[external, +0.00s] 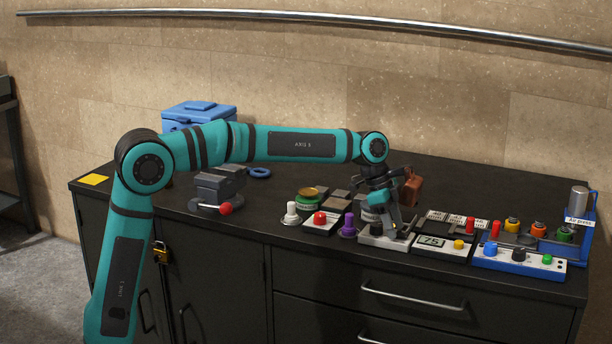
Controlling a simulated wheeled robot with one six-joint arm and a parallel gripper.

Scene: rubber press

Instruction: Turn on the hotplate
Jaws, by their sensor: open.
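My gripper (393,228) is at the row of devices along the front of the dark bench. It points down, and its fingers are low over a pale box (374,240) with a dark round knob (377,229). I cannot tell whether the fingers touch the box. The gripper is open, with nothing seen held in it. To the right of it stands a unit with a display reading 75 (431,241) and a yellow button (459,244). No label marks the hotplate, so I cannot tell which device it is. My gripper hides part of the pale box.
A red-button box (320,219), white knob (291,212) and purple knob (348,225) stand left of the gripper. A blue panel (520,258) is at right. A grey press-like device (218,188) and blue box (200,113) are at left. The bench's middle back is mostly clear.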

